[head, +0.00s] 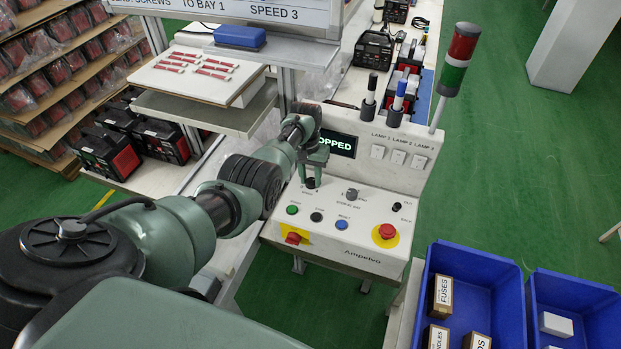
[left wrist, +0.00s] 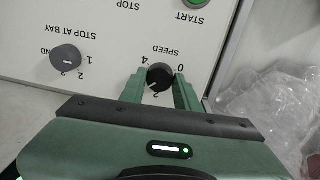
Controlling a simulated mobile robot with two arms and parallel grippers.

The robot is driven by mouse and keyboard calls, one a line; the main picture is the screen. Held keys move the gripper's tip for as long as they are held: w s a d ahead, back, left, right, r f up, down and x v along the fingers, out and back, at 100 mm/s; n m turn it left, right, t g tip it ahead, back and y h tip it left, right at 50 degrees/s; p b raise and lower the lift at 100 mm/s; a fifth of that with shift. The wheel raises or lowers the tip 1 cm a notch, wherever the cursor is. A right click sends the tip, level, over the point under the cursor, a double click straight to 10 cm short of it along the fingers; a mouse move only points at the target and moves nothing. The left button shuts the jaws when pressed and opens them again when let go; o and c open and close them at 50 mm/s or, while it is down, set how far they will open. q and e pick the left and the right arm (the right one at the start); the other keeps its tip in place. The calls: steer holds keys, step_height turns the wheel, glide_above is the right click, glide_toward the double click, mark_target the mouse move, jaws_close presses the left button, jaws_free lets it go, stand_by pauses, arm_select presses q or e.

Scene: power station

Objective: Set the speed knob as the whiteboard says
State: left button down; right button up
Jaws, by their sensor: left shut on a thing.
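The whiteboard (head: 275,12) at the top of the head view reads "SPEED 3"; its other visible words include "SCREWS TO BAY 1". My left gripper (left wrist: 159,90) is shut on the knob, one finger on each side. In the head view the left gripper (head: 314,168) partly covers the knob (head: 310,183). My right gripper is out of view.
The grey stop-at-bay knob (head: 352,194) is beside the speed knob. The display (head: 338,143) ends in "OPPED". Blue bins (head: 475,260) stand right of the panel.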

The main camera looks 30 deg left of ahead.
mark_target(309, 180)
arm_select(q)
steer(key=shift+m, duration=1.1)
steer(key=c, duration=1)
jaws_free()
steer(key=shift+c, duration=0.2)
steer(key=shift+r, duration=0.1)
steer(key=shift+r, duration=0.4)
steer(key=r, duration=0.6)
steer(key=shift+a+r, duration=0.2)
steer(key=shift+r, duration=0.2)
